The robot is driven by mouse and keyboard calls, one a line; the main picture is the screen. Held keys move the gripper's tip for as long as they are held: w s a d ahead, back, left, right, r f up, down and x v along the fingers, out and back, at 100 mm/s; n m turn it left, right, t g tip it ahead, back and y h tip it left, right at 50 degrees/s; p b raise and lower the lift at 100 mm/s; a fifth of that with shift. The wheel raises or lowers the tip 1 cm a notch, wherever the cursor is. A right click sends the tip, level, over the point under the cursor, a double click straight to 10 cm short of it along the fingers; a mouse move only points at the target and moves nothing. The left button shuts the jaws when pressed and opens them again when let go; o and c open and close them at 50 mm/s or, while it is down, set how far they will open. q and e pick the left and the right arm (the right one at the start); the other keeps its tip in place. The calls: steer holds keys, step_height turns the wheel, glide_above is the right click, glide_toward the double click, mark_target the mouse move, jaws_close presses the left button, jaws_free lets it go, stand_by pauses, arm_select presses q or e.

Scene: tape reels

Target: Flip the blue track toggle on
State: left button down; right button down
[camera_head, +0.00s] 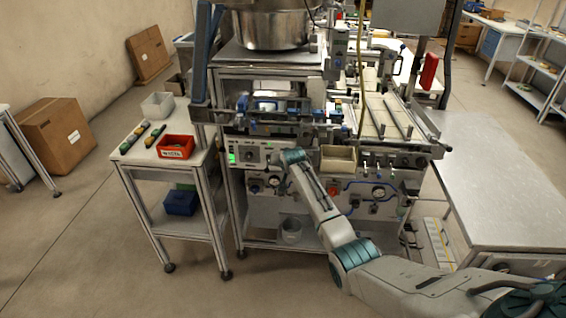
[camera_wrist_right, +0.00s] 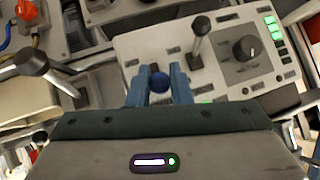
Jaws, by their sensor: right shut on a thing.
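In the head view my right arm reaches from the lower right to the panel (camera_head: 245,151) on the machine's front. There the wrist hides the toggle. My left gripper is not in view.
Beside the toggle are a black-tipped lever (camera_wrist_right: 200,38), a black rotary knob (camera_wrist_right: 244,48) and green lights (camera_wrist_right: 273,32). A larger lever (camera_wrist_right: 32,64) stands at left in the wrist view. A tan bin (camera_head: 338,158) sits right of my wrist; a red bin (camera_head: 176,147) is on the left cart.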

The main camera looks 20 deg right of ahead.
steer(key=c, duration=1.3)
jaws_free()
steer(key=shift+c, duration=0.2)
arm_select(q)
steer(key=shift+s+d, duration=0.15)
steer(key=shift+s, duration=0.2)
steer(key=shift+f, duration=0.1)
